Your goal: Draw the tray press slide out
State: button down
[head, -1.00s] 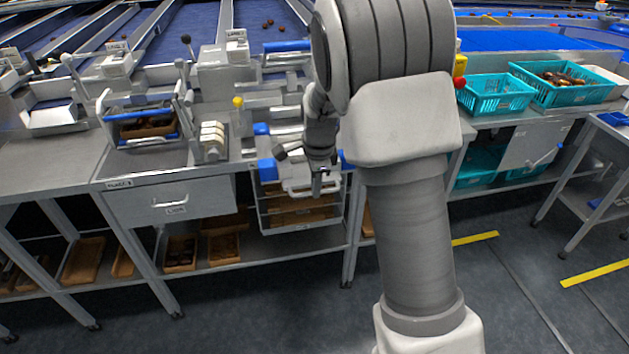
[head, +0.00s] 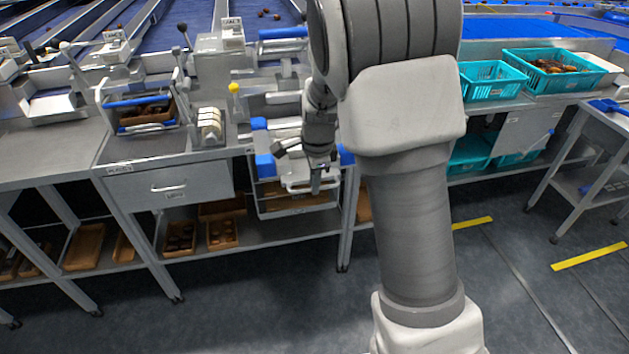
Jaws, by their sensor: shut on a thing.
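The tray press (head: 283,78) stands on the bench left of my arm, with a blue-gripped bar on top. Its pale slide (head: 291,168) juts out past the bench's front edge, with blue blocks (head: 264,165) at its front corners. A light bar handle (head: 296,187) runs along the slide's front. My gripper (head: 316,186) points down at the right part of this handle and is shut on it. My wrist and arm hide the right side of the press and part of the slide.
A closed drawer (head: 168,187) is in the bench to the left. A lower shelf (head: 270,229) holds brown trays, some under the slide. Teal crates (head: 492,82) stand at the right. A side table (head: 600,120) stands farther right. The floor in front is clear.

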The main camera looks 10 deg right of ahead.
jog(key=shift+w, duration=0.1)
jog(key=c, duration=1.2)
grip_release()
jog(key=shift+r, duration=0.15)
jog(key=s+r+p, duration=0.1)
jog(key=r, duration=0.4)
jog(key=s+r+p, duration=0.1)
jog(key=r, duration=0.5)
jog(key=s+r+p, duration=0.1)
jog(key=r, duration=0.5)
jog(key=shift+s, duration=0.2)
